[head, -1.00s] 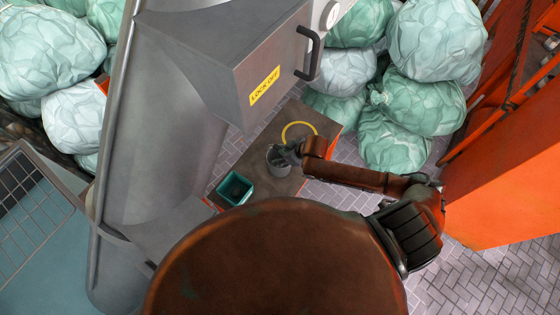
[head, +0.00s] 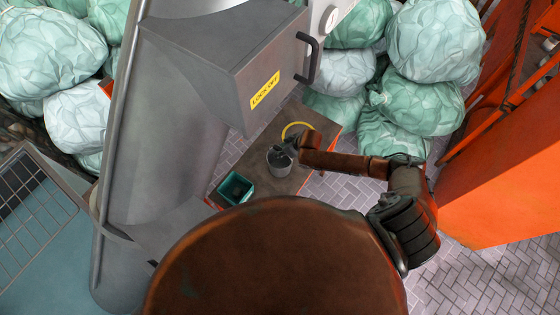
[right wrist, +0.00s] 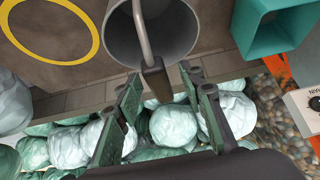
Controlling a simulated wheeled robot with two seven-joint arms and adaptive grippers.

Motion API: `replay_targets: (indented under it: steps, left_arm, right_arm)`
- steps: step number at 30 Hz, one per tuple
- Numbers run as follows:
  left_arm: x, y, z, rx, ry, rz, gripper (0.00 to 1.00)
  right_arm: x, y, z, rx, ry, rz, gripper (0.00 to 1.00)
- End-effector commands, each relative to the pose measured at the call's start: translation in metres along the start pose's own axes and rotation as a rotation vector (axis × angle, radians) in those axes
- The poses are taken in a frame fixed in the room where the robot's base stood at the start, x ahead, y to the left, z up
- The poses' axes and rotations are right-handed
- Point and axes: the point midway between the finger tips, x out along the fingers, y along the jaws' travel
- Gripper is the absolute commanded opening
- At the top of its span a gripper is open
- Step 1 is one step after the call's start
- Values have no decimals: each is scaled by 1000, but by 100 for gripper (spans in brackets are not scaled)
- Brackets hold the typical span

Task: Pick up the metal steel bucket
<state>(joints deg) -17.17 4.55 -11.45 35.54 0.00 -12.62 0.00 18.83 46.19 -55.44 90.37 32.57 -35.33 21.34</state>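My left gripper is not in view.
Green bags (head: 420,100) and an orange structure (head: 500,200) are to the right.

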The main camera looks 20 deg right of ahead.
Motion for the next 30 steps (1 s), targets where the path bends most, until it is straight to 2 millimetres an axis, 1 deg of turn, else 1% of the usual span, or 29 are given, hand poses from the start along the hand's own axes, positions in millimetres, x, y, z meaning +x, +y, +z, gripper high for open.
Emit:
replay_targets:
  steps: [3,8,24,30]
  left_arm:
    - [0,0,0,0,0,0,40]
    - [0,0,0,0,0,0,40]
    - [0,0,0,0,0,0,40]
    - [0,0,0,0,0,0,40]
  right_arm:
    - [3,0,0,0,0,0,36]
    - [3,0,0,0,0,0,36]
    - [3,0,0,0,0,0,0]
    - [3,0,0,0,0,0,0]
